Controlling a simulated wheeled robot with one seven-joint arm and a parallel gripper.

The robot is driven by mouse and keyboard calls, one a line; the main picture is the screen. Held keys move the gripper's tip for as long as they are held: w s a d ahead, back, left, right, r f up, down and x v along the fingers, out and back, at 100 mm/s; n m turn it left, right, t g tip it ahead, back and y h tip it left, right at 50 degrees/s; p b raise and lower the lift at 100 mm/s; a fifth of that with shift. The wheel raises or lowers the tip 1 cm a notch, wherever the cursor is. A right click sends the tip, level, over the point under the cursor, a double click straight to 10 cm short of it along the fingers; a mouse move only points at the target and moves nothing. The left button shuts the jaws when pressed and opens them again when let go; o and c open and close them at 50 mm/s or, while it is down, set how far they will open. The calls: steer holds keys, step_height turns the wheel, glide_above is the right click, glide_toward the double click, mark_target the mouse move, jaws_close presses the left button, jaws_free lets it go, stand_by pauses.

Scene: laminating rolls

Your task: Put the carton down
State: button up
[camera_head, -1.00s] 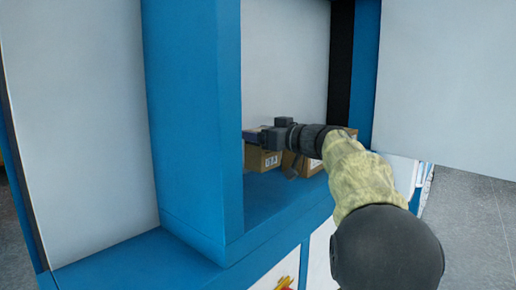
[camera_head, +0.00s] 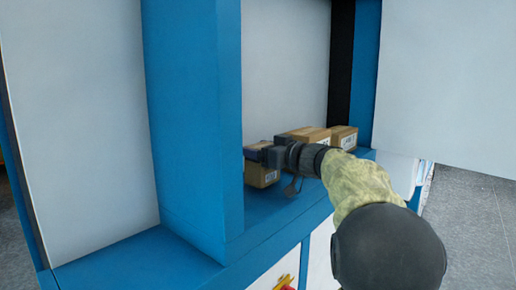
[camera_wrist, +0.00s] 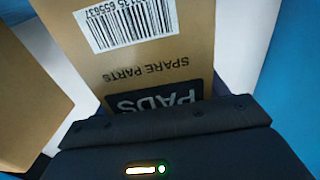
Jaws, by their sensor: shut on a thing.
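My gripper (camera_head: 258,154) is inside the blue-framed recess, shut on a brown cardboard carton (camera_head: 262,176). In the wrist view the carton (camera_wrist: 150,55) fills the middle, with a barcode, the words "SPARE PARTS" and a dark "PADS" label upside down. The carton hangs upright just at or above the blue shelf (camera_head: 285,207). I cannot tell if its bottom touches the shelf. My gripper covers its upper right part in the head view.
Two more brown cartons, a wider one (camera_head: 302,134) and a smaller one (camera_head: 344,138), stand behind and to the right. A carton (camera_wrist: 30,95) is close on the left in the wrist view. A blue post (camera_head: 195,120) borders the recess on the left. The shelf front is clear.

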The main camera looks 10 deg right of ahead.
steer(key=shift+f, duration=0.25)
steer(key=o, duration=1.1)
steer(key=shift+f, duration=0.1)
steer(key=shift+c, duration=0.2)
steer(key=shift+o, duration=0.6)
steer(key=shift+f, duration=0.15)
steer(key=shift+w+r, duration=0.1)
steer(key=shift+r, duration=0.1)
steer(key=r+b+v, duration=0.1)
steer(key=b+v, duration=0.4)
steer(key=v, duration=0.7)
steer(key=shift+r, duration=0.2)
